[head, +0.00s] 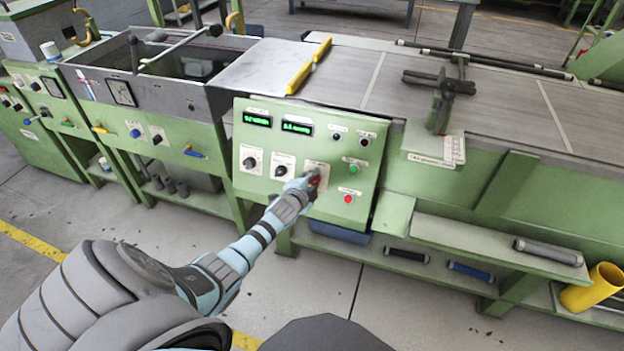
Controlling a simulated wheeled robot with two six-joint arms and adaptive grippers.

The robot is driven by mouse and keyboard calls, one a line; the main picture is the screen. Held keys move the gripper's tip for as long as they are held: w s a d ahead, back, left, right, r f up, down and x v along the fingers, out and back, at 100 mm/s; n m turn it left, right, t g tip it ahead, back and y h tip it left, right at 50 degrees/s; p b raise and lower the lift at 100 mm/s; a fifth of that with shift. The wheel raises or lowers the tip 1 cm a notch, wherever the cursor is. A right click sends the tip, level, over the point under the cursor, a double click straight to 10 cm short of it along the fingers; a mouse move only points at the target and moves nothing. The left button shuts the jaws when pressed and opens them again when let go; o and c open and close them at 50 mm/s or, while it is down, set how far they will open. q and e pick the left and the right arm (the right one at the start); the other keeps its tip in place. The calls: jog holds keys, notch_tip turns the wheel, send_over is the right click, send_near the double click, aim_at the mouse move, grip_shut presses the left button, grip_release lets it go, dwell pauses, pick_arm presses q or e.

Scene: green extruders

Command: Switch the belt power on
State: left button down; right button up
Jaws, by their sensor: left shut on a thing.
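The green control panel (262,185) stands on the front of the extruder in the middle of the head view. It has two lit green displays (297,127), two black knobs (249,163), a green button (353,170) and a red button (348,199). My left gripper (313,182) is at the panel's lower middle, shut on a red switch knob (315,180) right of the two black knobs. The gripper hides most of this knob, so its turned position cannot be told. The labels are too small to read. My right gripper is not in view.
A grey water tank (110,75) is at the left. A conveyor bed (400,80) with a black clamp (440,95) runs to the right. A yellow tool (308,68) lies on the top plate. A shelf (480,245) and a yellow tube (592,288) are at lower right.

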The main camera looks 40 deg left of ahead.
pick_arm(q)
jog(key=shift+m, duration=0.4)
jog(key=c, duration=1.3)
grip_release()
jog(key=v, duration=1.2)
jog(key=shift+w, duration=0.1)
